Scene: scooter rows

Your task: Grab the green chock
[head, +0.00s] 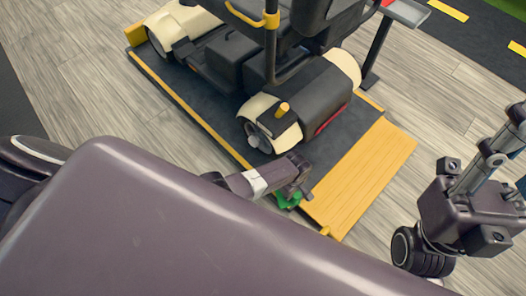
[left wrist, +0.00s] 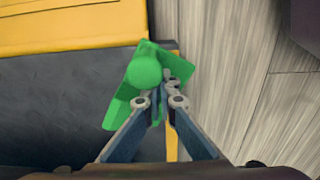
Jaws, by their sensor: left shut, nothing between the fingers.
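The green chock (left wrist: 143,75) is in the middle of the left wrist view, at the edge of the dark platform. It has a round knob on top and flat, angled sides. In the head view the chock (head: 289,201) shows only partly, below my left gripper (head: 295,190). In the left wrist view the fingertips of my left gripper (left wrist: 166,98) are together, empty, and overlap the near right part of the chock. I cannot tell whether they touch it.
A cream and black scooter (head: 290,95) stands on the dark platform (head: 185,92), close beyond my left gripper. A yellow ramp (head: 362,175) adjoins the platform on the right. Yellow strips line the platform edges. Wooden floor (head: 75,75) lies open around it.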

